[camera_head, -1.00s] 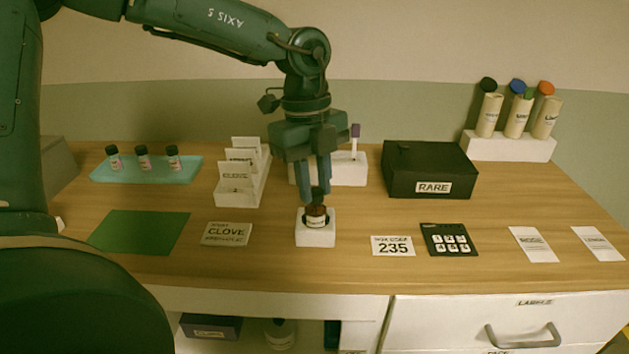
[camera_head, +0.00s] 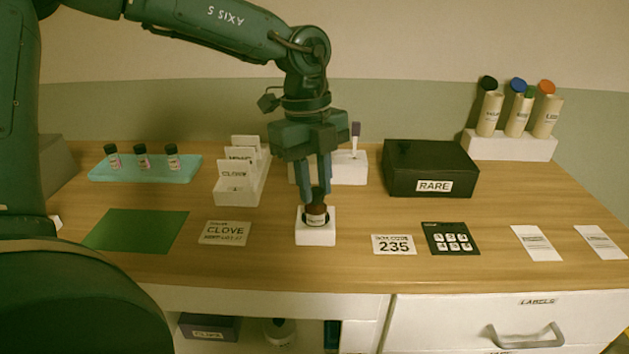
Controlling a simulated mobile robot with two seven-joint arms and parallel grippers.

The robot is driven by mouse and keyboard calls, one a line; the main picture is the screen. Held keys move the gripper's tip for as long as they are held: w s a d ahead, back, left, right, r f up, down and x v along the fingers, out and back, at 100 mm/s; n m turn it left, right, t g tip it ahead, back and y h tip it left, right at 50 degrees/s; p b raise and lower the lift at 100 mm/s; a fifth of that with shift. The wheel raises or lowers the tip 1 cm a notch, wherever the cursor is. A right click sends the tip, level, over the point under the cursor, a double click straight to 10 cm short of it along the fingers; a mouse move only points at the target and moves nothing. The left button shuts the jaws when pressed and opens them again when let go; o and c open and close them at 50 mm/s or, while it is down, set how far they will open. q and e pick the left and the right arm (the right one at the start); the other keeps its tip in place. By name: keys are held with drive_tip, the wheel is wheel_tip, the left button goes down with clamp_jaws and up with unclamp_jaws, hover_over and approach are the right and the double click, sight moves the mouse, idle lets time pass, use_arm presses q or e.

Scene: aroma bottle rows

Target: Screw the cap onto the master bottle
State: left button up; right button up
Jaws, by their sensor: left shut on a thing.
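The master bottle (camera_head: 316,219) is a dark brown bottle with a white label. It stands upright in a white block holder (camera_head: 316,238) at the middle of the table. My left gripper (camera_head: 318,192) points straight down over it, with its fingers shut at the bottle's top. The cap between the fingers is mostly hidden, so I cannot tell how far it sits on the neck. My right gripper is not in view.
Behind stand a white card rack (camera_head: 240,185) and a white stand with a purple-topped item (camera_head: 352,165). A black RARE box (camera_head: 430,169) is to the right. A teal tray (camera_head: 190,168) with small bottles and a green mat (camera_head: 137,231) are left. Flat cards lie on both sides.

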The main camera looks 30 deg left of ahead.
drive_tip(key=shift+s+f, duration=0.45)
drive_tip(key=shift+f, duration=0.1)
use_arm(q)
drive_tip(key=o, duration=1)
drive_tip(key=shift+c, duration=0.2)
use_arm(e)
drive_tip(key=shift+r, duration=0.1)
use_arm(q)
drive_tip(key=shift+r+p, duration=1.6)
drive_tip(key=shift+r, duration=1.25)
drive_tip(key=shift+r+p, duration=0.3)
drive_tip(key=shift+r, duration=0.35)
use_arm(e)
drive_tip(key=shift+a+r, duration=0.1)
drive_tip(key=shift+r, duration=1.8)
use_arm(q)
drive_tip(key=shift+o, duration=0.3)
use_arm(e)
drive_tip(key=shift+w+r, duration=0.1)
